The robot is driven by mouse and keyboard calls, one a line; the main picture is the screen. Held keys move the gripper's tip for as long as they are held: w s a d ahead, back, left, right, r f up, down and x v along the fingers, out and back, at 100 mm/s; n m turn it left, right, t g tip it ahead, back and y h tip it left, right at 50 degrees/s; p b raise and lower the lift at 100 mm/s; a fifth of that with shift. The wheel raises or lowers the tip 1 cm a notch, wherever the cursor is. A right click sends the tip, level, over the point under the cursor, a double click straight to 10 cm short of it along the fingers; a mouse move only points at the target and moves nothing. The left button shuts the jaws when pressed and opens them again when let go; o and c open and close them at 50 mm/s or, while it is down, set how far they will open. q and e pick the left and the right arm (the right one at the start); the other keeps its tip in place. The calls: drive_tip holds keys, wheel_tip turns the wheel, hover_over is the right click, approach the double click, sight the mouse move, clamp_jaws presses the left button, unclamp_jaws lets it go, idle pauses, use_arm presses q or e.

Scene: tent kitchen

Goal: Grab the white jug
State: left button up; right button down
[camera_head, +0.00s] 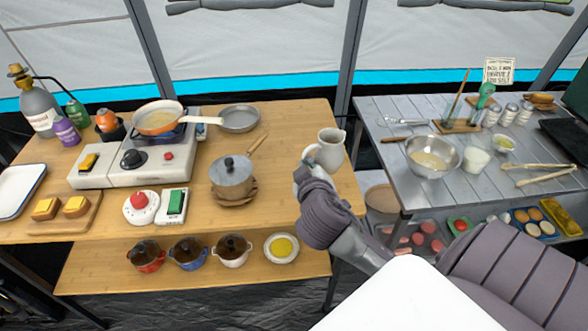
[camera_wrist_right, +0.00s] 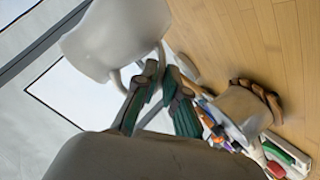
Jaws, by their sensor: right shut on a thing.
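The white jug (camera_head: 329,150) stands upright near the right edge of the wooden table, its spout toward the top right. My right gripper (camera_head: 304,172) reaches its handle side from the front; in the head view the fingers are mostly hidden by my wrist. In the right wrist view the jug (camera_wrist_right: 115,38) fills the upper left, and the green-tipped fingers of my right gripper (camera_wrist_right: 162,78) are closed on its handle. I cannot tell whether the jug's base is clear of the table. My left gripper is not in view.
A lidded pot (camera_head: 232,178) stands left of my right gripper on the wooden table (camera_head: 285,215). A stove (camera_head: 140,165) with an orange pan (camera_head: 158,117) is further left. A gap separates the grey table (camera_head: 385,160) on the right, which holds a metal bowl (camera_head: 433,156).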

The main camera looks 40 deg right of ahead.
sight(328, 153)
drive_tip(key=shift+s+d+r, duration=1.5)
drive_tip(key=shift+s+d, duration=0.15)
drive_tip(key=shift+s, duration=0.1)
